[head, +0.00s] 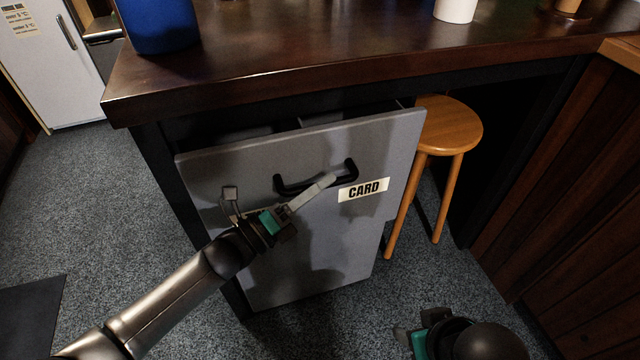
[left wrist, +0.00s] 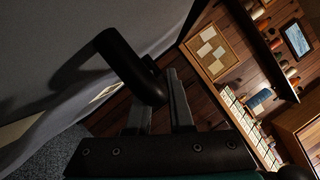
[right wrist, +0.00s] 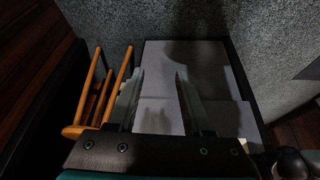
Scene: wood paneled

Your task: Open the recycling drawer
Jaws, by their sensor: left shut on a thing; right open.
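The grey drawer front (head: 300,230), with a "CARD" label (head: 363,190), stands out from under the counter. A dark gap shows behind its top edge, so the drawer is partly open. Its black bar handle (head: 318,180) also shows in the left wrist view (left wrist: 130,65).
A wooden stool (head: 448,125) stands close to the right of the drawer. The dark wooden counter (head: 330,45) overhangs above, with a blue container (head: 160,25) and a white cup (head: 455,10) on it. Wood panelling (head: 560,170) bounds the right.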

